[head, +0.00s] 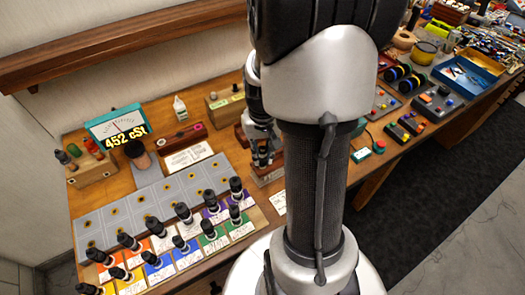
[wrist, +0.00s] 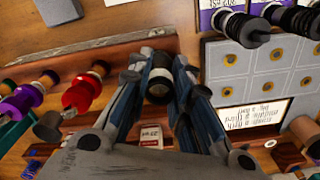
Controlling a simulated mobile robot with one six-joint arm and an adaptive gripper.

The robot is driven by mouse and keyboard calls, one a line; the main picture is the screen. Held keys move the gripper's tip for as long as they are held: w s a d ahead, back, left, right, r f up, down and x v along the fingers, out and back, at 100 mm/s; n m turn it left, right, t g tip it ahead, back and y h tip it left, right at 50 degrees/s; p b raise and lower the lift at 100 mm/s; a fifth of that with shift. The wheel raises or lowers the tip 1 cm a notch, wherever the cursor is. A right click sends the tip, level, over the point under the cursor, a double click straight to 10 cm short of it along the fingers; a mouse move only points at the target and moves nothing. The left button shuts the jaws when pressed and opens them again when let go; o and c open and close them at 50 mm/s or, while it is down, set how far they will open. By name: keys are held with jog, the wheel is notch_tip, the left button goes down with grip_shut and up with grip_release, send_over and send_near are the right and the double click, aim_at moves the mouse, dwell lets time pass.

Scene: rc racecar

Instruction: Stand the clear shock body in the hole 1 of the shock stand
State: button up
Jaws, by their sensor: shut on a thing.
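My gripper (wrist: 160,66) is shut on a short cylinder in the wrist view, with a dark end and a pale, glassy band. It looks like the clear shock body (wrist: 160,76). In the head view my gripper (head: 262,155) points down, partly hidden behind my arm. A reddish-brown wooden stand (wrist: 95,58), seemingly the shock stand, runs beside and under the fingers in the wrist view. Red and purple spool-shaped parts show along its left. The fingers cover the stand near the body. Hole 1 is not visible, and I cannot tell whether the body touches the stand.
In the head view, a grey tray (head: 152,198) and several dark shocks on coloured cards lie left of my arm. A teal meter (head: 117,125) reads 452 cSt. A white bottle (head: 180,107) stands behind. Boxes and tools crowd the right of the bench.

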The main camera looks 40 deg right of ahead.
jog(key=shift+f+b, duration=0.6)
jog(key=shift+f, duration=0.3)
jog(key=o, duration=1)
jog(key=shift+c, duration=0.2)
notch_tip(320, 180, up, 12)
dwell(0.5)
